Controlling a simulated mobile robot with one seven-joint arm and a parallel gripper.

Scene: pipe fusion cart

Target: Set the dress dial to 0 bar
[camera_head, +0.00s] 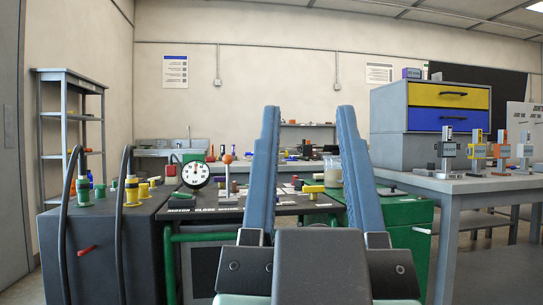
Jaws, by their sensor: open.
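A cart with a dark top (206,217) on a green frame stands ahead of my gripper, left of centre. A round white gauge (195,174) with black marks and a dark pointer stands upright at its left back. Its pointer looks close to vertical, but the scale is too small to read. White lettering runs along the top's front edge, too small to read surely. I cannot tell which part is the dress dial. My gripper (308,112) is open and empty, its two blue fingers pointing up in the picture. The fingers hide part of the cart top.
A lever with an orange ball (227,159) rises beside the gauge. A dark box (97,240) with hoses and yellow and green fittings stands left. A grey table (460,184) with instruments stands right, near a green cabinet (412,240). A yellow-handled part (313,189) shows between the fingers.

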